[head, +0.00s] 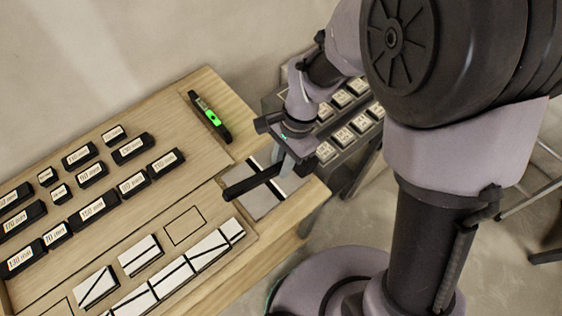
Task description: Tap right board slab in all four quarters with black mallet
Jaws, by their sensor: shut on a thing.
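My gripper (285,158) is over the right end of the wooden table, shut on the black mallet (252,182). The mallet shows as a dark bar pointing down-left from the gripper. Light grey slab surface (258,206) lies below it at the table's right end, crossed by a dark line. I take this to be the right board slab. The mallet and gripper hide part of it. I cannot tell whether the mallet touches the slab or hangs above it.
A level with a green part (210,117) lies at the back of the table (225,85). Several black labelled blocks (93,208) stand at left. White tiles with black lines (175,275) lie in front, near an empty outlined rectangle (185,226). A dark rack of pale labelled blocks (343,98) stands behind my gripper.

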